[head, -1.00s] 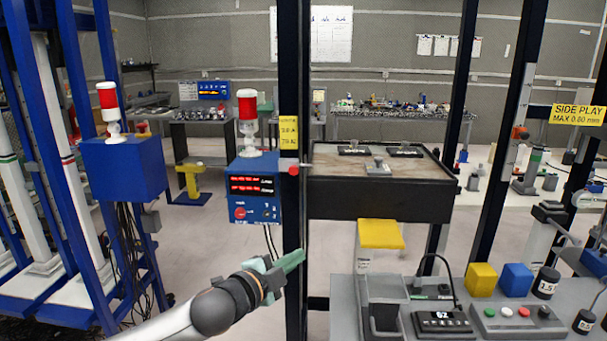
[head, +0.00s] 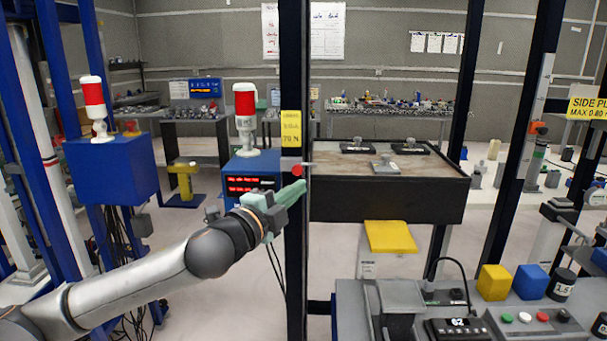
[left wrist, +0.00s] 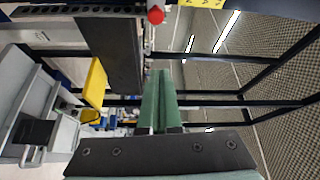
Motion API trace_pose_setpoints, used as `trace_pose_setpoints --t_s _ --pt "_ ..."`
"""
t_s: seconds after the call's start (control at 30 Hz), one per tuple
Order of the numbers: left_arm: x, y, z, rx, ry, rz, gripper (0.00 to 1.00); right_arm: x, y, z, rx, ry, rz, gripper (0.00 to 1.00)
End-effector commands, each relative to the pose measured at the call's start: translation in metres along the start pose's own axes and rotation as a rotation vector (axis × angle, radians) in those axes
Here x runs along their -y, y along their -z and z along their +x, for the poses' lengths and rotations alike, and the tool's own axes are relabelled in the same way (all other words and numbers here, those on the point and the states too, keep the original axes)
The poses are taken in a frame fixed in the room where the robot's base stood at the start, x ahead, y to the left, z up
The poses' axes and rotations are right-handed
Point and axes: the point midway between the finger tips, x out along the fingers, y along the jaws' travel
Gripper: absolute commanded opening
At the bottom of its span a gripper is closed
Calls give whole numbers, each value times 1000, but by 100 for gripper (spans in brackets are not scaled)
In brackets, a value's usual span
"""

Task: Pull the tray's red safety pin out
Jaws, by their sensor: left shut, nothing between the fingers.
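The red safety pin's round knob (head: 297,169) sits at the dark upright post, level with the upper part of the tray's left end. A thin pale rod runs right from it toward the tray (head: 390,202), a black-sided box with a brown bed. My left gripper (head: 299,187) is shut and empty, its green fingers just below the knob in the head view. In the left wrist view the knob (left wrist: 155,15) shows beyond the green fingertips (left wrist: 160,72), with a visible gap. My right gripper is out of view.
The dark post (head: 293,250) stands beside the fingers and carries a yellow label (head: 291,128). A yellow block (head: 390,237) projects below the tray. A blue box (head: 250,172) with a red-and-white beacon is behind. A grey bench (head: 350,300) with blocks is lower right.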

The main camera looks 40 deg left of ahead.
Motion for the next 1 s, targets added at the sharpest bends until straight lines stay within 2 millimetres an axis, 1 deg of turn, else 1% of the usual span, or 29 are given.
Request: trace_pose_setpoints --t_s 0.17,0.37,0.67,0.9,1.0 --pt "1 0 3 1 1 -3 0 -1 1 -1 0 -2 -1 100" --pt "3 0 20 1 2 -7 0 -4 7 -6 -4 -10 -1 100" --pt "3 0 66 1 1 -7 0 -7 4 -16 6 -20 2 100" --pt "2 1 103 -1 0 -4 0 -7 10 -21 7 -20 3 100" --pt "-2 -19 94 3 -4 4 0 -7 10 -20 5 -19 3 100"
